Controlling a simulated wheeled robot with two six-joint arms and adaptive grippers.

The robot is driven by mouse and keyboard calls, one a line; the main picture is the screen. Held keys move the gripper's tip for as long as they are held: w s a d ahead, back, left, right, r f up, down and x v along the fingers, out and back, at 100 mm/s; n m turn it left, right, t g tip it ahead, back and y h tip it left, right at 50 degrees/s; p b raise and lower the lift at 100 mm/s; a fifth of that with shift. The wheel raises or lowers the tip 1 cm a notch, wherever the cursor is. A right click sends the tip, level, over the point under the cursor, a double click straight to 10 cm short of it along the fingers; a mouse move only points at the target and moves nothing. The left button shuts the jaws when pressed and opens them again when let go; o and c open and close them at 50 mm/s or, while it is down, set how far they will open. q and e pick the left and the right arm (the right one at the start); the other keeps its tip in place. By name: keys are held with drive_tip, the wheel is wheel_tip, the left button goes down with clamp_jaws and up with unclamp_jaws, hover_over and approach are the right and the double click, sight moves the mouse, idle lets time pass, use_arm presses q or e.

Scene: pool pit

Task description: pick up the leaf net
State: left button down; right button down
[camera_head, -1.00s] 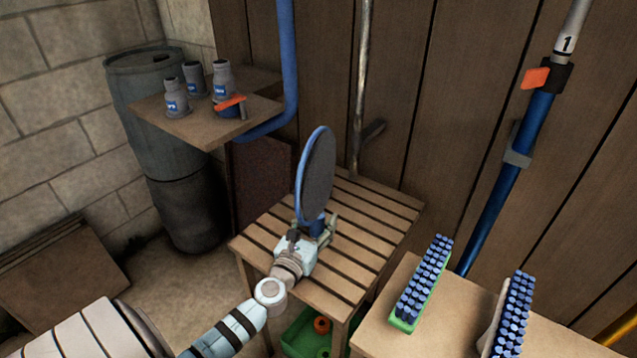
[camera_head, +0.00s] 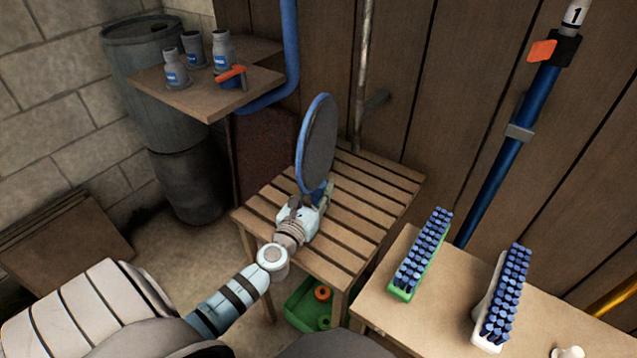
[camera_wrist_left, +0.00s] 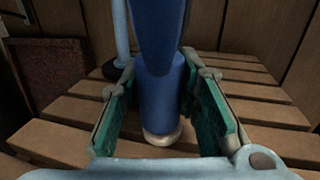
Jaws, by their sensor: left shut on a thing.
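The leaf net (camera_head: 318,146) has a round blue rim with dark mesh and stands upright over the slatted wooden table. My left gripper (camera_head: 318,194) is shut on its blue handle, just below the hoop. In the left wrist view, the blue handle (camera_wrist_left: 160,100) with a pale end cap sits between the green-padded fingers of the left gripper (camera_wrist_left: 165,112). Whether the handle's end touches the slats is hard to tell. My right gripper is not in view.
The slatted table (camera_head: 372,190) is otherwise clear. A shelf (camera_head: 205,98) with grey bottles is at back left, beside a dark barrel (camera_head: 150,75). Two brushes, one green (camera_head: 420,254) and one white (camera_head: 502,298), lie on a bench at right. A blue pole (camera_head: 510,160) leans on the wall.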

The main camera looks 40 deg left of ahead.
sight(318, 125)
use_arm(q)
wheel_tip(318, 125, up, 19)
drive_tip(key=p, duration=1.5)
drive_tip(key=shift+r, duration=0.1)
drive_tip(key=shift+s+f, duration=0.1)
drive_tip(key=shift+f, duration=0.1)
